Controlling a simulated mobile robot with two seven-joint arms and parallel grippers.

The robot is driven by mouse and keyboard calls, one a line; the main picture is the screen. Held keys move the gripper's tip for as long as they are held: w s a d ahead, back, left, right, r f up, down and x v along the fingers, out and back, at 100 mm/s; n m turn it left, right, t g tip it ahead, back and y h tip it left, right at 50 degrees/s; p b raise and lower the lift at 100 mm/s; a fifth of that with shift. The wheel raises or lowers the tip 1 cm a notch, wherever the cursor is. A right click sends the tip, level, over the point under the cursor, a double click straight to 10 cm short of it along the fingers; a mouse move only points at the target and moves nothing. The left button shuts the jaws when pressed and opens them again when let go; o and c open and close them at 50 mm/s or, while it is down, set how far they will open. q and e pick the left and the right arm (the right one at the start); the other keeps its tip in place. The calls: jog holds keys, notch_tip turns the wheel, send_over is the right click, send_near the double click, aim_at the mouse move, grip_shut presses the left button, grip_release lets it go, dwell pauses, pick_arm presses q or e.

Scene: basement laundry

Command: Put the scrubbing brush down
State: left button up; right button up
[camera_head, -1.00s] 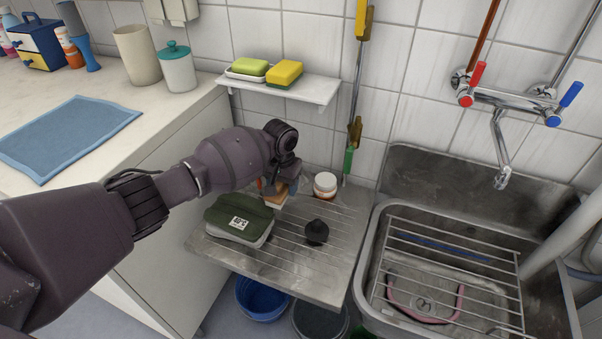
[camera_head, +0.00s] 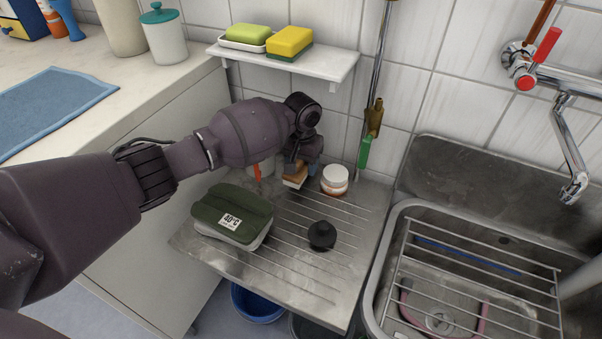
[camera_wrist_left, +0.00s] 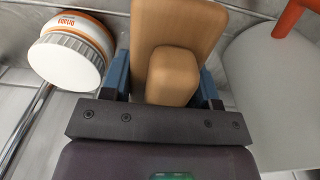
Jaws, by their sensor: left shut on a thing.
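The scrubbing brush (camera_head: 295,179) has a tan wooden body and pale bristles low down in the head view. In the left wrist view its wooden back and raised grip (camera_wrist_left: 172,78) fill the space between the fingers. My left gripper (camera_head: 298,168) is shut on this grip, over the back part of the ribbed metal drainboard (camera_head: 290,262). The head view does not show clearly whether the bristles touch the drainboard. My right gripper is not in view.
A white-lidded jar (camera_head: 335,180) stands close right of the brush. A black plunger-like thing (camera_head: 322,235) and a green-lidded box (camera_head: 232,214) stand in front. A pale container with something orange (camera_head: 257,172) is just left. The sink (camera_head: 470,270) lies right.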

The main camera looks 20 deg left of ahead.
aim_at(301, 172)
pick_arm(q)
notch_tip(301, 172, down, 4)
jog(key=shift+s+b, duration=0.1)
jog(key=shift+b, duration=0.75)
jog(key=shift+r, duration=0.4)
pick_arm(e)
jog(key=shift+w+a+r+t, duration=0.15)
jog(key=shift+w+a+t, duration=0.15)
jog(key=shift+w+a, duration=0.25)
pick_arm(q)
jog(key=shift+f, duration=0.15)
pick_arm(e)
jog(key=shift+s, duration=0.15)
pick_arm(q)
jog(key=o, duration=0.9)
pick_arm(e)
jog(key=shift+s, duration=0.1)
